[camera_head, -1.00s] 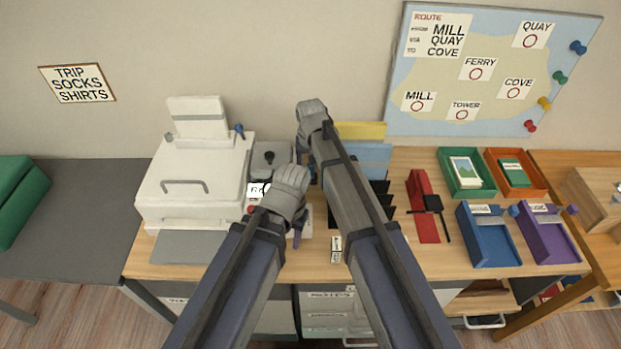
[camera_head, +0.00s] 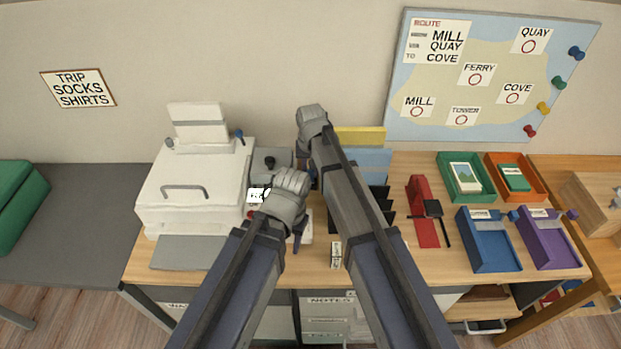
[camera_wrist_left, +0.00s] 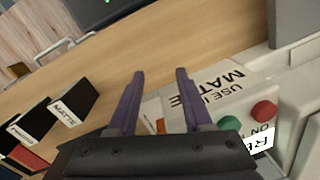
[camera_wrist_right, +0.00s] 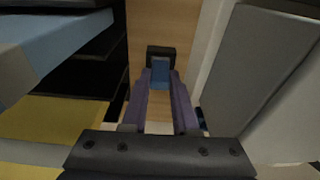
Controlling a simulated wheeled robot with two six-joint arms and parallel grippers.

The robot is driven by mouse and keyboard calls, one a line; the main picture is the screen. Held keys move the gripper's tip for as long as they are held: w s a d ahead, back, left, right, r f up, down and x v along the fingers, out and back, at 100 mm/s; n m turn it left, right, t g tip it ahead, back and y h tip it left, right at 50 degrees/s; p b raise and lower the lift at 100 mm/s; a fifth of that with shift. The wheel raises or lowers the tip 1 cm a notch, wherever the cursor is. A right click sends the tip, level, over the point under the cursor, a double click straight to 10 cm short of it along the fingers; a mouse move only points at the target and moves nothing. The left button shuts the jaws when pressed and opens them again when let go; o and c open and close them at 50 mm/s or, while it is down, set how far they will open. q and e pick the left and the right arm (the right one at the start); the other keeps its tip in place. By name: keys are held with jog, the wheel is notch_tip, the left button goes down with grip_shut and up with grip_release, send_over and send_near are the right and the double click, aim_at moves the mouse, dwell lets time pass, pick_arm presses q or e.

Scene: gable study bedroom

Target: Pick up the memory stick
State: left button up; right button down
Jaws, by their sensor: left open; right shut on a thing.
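My right gripper (camera_wrist_right: 160,76) points down in a narrow gap and is shut on a small blue piece with a black end (camera_wrist_right: 160,52), which looks like the memory stick. The wood desk top shows beyond it. In the head view my right wrist (camera_head: 312,118) is the upper one, and the stick cannot be made out there. My left gripper (camera_wrist_left: 160,74) is open and empty above the desk, beside a white panel marked MATTE (camera_wrist_left: 215,92). In the head view its wrist (camera_head: 288,195) is the lower one.
A white machine (camera_head: 195,185) stands left of my grippers, with a grey box (camera_head: 270,162) beside it. Black slots (camera_head: 377,205) stand close right of my right arm. A red strip (camera_head: 422,215) and coloured trays (camera_head: 488,240) lie farther right.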

pick_arm(q)
jog(key=shift+r, duration=0.1)
pick_arm(e)
jog(key=shift+r, duration=0.1)
notch_tip(320, 180, up, 10)
jog(key=p, duration=1)
pick_arm(q)
notch_tip(320, 180, up, 10)
